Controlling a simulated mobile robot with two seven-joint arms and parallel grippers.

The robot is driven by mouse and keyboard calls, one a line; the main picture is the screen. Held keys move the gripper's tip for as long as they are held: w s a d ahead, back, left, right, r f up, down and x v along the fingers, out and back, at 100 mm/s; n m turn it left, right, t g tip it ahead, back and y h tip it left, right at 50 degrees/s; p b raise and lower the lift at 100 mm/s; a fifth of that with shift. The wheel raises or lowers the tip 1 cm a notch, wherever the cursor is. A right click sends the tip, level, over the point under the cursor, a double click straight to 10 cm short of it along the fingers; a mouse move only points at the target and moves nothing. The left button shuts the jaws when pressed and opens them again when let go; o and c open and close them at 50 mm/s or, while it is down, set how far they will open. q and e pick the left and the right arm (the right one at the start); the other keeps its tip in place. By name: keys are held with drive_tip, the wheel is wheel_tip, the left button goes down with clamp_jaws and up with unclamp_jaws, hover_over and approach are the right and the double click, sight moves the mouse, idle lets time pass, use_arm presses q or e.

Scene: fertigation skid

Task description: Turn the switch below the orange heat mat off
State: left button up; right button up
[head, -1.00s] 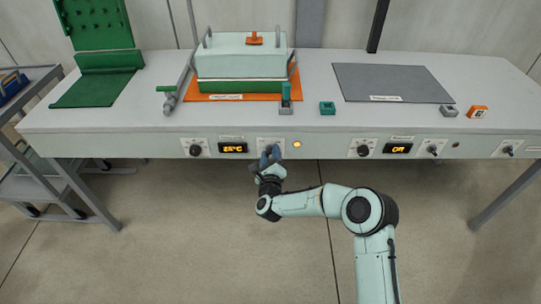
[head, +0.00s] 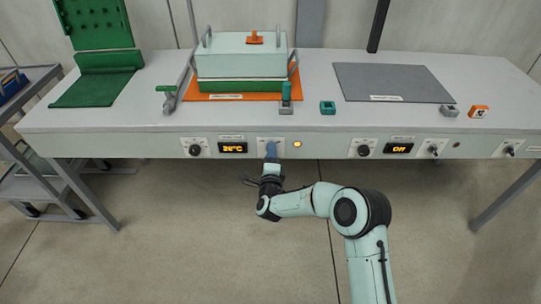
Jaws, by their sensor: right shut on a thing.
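The orange heat mat (head: 203,97) lies on the bench under a pale green lidded box (head: 242,62). Below it on the bench's front panel is a white switch plate (head: 262,141), with a lit amber lamp (head: 297,144) just to its right. My right gripper (head: 271,150) is at this plate, its blue fingertips shut on the switch lever, which they hide. Which way the lever points cannot be seen. To the left, a display (head: 232,147) reads about 26°C, beside a black knob (head: 196,150). My left gripper is not in view.
A grey mat (head: 392,82) lies to the right, with its own knob (head: 363,150), a display (head: 398,148) reading Off, a toggle switch (head: 433,149) and a dark lamp (head: 456,145) below. A cart (head: 40,150) stands at the left. Floor before the bench is clear.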

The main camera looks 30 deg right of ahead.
drive_tip(key=shift+n, duration=5.1)
drive_tip(key=o, duration=1.1)
drive_tip(key=shift+c, duration=0.2)
drive_tip(key=shift+s, duration=0.1)
